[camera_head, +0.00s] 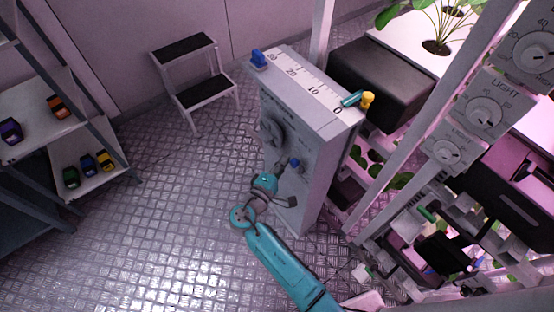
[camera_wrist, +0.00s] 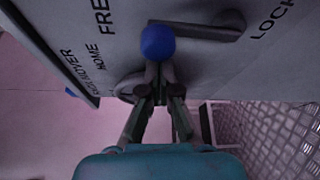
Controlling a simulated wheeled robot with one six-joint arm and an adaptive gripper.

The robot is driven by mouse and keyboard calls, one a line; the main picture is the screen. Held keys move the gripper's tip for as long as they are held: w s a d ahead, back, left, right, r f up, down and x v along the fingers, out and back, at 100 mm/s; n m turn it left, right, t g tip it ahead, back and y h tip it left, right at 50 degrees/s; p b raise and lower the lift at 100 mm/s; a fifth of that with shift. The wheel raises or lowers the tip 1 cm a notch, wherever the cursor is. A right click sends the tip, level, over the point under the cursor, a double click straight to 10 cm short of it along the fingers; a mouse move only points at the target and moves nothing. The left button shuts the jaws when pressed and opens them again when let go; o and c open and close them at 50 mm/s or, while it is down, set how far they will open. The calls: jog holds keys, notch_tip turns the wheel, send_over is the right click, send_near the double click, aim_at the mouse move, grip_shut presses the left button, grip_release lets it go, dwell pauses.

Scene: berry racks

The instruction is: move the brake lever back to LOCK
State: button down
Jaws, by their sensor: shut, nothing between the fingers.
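The brake lever's blue ball knob (camera_wrist: 157,42) shows in the wrist view at the FREE end of a dark grey bar or slot (camera_wrist: 215,30) on the cabinet face. The FREE label (camera_wrist: 102,16) is to its left and the LOCK label (camera_wrist: 272,18) to its right. My gripper (camera_wrist: 158,72) is shut and empty, its fingertips just below the knob in the picture; I cannot tell whether they touch it. In the head view the small blue knob (camera_head: 295,162) is on the grey cabinet's front (camera_head: 312,190), with my gripper (camera_head: 284,164) close beside it.
A round dial (camera_head: 272,131) is on the cabinet's front. A scale (camera_head: 310,85) with a blue piece (camera_head: 259,59) runs along its top. A step stool (camera_head: 195,75) and a shelf (camera_head: 85,185) with small coloured items stand left. Racks crowd the right. The floor left is clear.

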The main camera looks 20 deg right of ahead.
aim_at(294, 167)
jog(key=shift+s+d, duration=0.1)
jog(key=shift+s, duration=0.2)
dwell(0.4)
jog(key=s+m+h, duration=0.1)
jog(key=m, duration=0.1)
jog(key=s+d+m+t, duration=0.1)
jog(key=s+m, duration=0.1)
jog(key=m, duration=0.1)
jog(key=shift+s+h, duration=0.15)
jog(key=shift+h, duration=0.25)
jog(key=s+d+f+m+h, duration=0.1)
jog(key=s+f+m+h, duration=0.2)
jog(key=m, duration=0.5)
jog(key=shift+s+d+f+g, duration=0.3)
jog(key=shift+s+f, duration=0.15)
jog(key=shift+s, duration=0.45)
jog(key=shift+s+d+f, duration=0.1)
jog(key=shift+s+f, duration=0.05)
jog(key=shift+f, duration=0.15)
